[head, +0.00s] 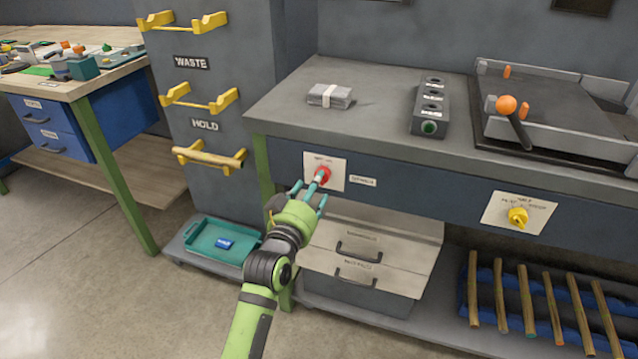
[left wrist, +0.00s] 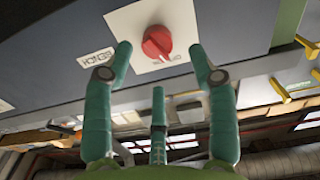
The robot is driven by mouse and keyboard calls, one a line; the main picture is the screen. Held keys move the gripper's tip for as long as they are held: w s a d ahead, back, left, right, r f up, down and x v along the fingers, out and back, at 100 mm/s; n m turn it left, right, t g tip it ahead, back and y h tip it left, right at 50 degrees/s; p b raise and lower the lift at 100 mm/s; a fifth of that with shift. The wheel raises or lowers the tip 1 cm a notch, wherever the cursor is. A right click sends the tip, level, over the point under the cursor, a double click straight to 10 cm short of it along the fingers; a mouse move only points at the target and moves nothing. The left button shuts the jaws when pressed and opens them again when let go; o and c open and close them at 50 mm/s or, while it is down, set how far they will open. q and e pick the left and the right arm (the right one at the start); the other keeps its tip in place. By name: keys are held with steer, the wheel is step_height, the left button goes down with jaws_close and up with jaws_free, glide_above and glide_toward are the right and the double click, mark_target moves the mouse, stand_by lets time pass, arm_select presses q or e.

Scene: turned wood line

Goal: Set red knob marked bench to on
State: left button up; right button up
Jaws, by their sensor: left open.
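The red knob (head: 323,174) sits on a white plate (head: 338,163) on the front panel of the grey bench. In the left wrist view the red knob (left wrist: 157,43) is round with a raised grip bar, and a label reading BENCH (left wrist: 97,58) lies beside its plate. My left gripper (head: 311,188) is in front of the knob, with its teal fingers spread. In the left wrist view the fingertips (left wrist: 163,60) stand apart on either side of the knob, and nothing is between them. The plate's small print is too blurred to read. My right gripper is not in view.
A yellow knob (head: 518,217) is on another plate to the right. Drawers (head: 358,275) lie under the bench. A teal tray (head: 215,262) with a blue item stands low at left. Yellow hooks (head: 210,157) stick out from the grey column.

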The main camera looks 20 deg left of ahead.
arm_select(q)
steer(key=shift+w+d, duration=0.15)
steer(key=shift+w, duration=2)
